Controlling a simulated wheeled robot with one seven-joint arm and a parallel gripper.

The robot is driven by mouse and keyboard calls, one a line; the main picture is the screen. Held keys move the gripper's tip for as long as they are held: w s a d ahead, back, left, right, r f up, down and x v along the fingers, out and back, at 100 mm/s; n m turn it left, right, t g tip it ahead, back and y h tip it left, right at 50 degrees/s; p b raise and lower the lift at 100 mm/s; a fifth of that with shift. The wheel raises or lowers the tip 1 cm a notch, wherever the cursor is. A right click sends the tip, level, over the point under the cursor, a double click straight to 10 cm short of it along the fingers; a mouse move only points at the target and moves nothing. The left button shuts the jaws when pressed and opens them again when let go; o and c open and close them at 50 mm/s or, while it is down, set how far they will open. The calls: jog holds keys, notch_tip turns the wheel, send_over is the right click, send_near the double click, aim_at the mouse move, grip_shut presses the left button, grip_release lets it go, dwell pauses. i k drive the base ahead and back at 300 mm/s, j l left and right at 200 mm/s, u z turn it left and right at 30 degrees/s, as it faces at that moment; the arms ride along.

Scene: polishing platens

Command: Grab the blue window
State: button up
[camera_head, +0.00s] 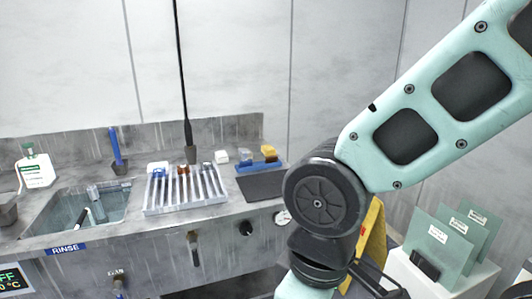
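A slotted metal rack (188,207) sits on the steel counter, with a few small pieces standing at its back edge. The leftmost piece (157,168) looks pale blue and white and may be the blue window, but it is too small to be sure. A brown piece (183,171) and a grey piece (207,167) stand to its right. My arm comes down from the upper right and bends in front of the counter's right end.
Left of the rack, a rinse sink (82,210) holds a few small objects; a blue-handled brush (116,150) and a white bottle (36,168) stand nearby. Greenish plates (440,245) stand on a white stand at right.

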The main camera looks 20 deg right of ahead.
aim_at(158, 172)
jog(key=i+j+z, duration=0.2)
jog(key=j, duration=0.25)
jog(key=i+j+z, duration=0.2)
jog(key=j, duration=0.35)
jog(key=i+j+z, duration=0.15)
jog(key=j, duration=0.35)
jog(key=i+j+z, duration=0.2)
jog(key=j, duration=0.4)
jog(key=i+j+z, duration=0.2)
jog(key=j, duration=0.35)
jog(key=j+z, duration=0.2)
jog(key=j, duration=0.35)
